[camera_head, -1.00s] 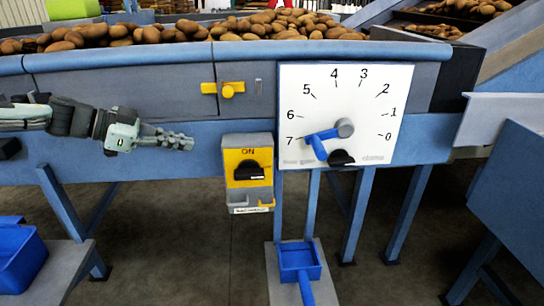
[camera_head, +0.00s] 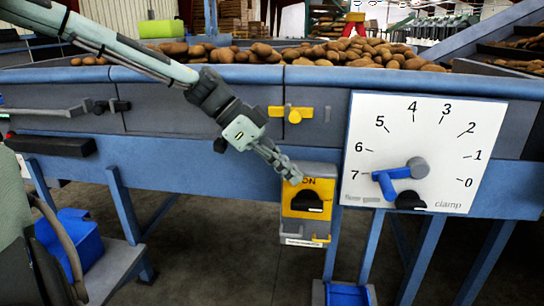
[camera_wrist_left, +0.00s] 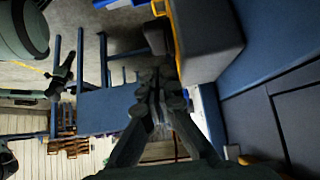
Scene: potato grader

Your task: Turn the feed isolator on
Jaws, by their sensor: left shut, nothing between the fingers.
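The feed isolator (camera_head: 322,205) is a yellow and grey box with a black rotary knob (camera_head: 306,201) below the letters "ON". The knob looks roughly level, tilted slightly. My left gripper (camera_head: 292,176) is shut and empty, its fingertips at the upper left of the yellow face, covering part of the lettering. I cannot tell whether it touches the box. In the left wrist view, the shut fingers (camera_wrist_left: 158,92) are in the middle and part of the box (camera_wrist_left: 212,40) shows at upper right. My right gripper is not in view.
A white dial board (camera_head: 440,130) numbered 0 to 7, with a blue lever (camera_head: 385,180) and a black clamp knob (camera_head: 411,201), stands right of the isolator. A yellow latch (camera_head: 291,114) is above. Potatoes (camera_head: 350,52) lie on the belt behind. A blue bin (camera_head: 72,245) is at lower left.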

